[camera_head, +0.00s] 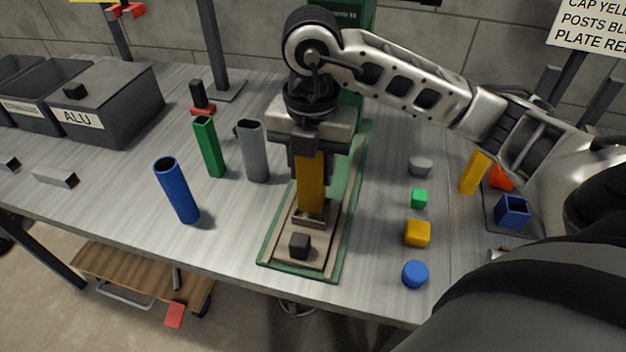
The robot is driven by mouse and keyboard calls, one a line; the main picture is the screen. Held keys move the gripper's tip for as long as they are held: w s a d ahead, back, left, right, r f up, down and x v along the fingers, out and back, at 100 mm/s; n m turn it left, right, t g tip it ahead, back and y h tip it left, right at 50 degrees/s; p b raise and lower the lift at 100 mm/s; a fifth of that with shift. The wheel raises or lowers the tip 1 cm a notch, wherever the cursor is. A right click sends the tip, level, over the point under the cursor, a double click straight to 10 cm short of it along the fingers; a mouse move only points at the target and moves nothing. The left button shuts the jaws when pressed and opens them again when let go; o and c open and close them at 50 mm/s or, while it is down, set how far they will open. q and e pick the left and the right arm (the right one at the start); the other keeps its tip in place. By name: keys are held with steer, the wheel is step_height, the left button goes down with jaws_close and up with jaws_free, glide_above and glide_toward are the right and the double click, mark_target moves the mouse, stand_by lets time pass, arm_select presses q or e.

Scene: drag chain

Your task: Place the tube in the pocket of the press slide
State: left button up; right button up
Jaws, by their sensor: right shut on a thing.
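The yellow square tube (311,185) stands upright over the press slide (313,250). My right gripper (309,148) is shut on its upper part, coming from above. The tube's lower end is at the pocket (312,218) of the slide; I cannot tell whether it is inside the pocket or just above it. The slide lies in a green-edged base and has a small dark knob (299,245) at its front. My left gripper is not in view.
Left of the slide stand a grey tube (252,152), a green tube (209,147) and a blue tube (177,190). Right of it lie small caps, including a yellow one (417,233) and a blue one (414,274). A dark ALU bin (125,95) is at the back left.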

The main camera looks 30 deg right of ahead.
mark_target(313, 182)
steer(key=shift+d+f, duration=0.15)
steer(key=shift+f, duration=1.55)
steer(key=shift+f, duration=0.15)
steer(key=o, duration=1.1)
steer(key=shift+c, duration=0.2)
step_height(313, 182, up, 12)
steer(key=p, duration=0.2)
steer(key=shift+r, duration=0.2)
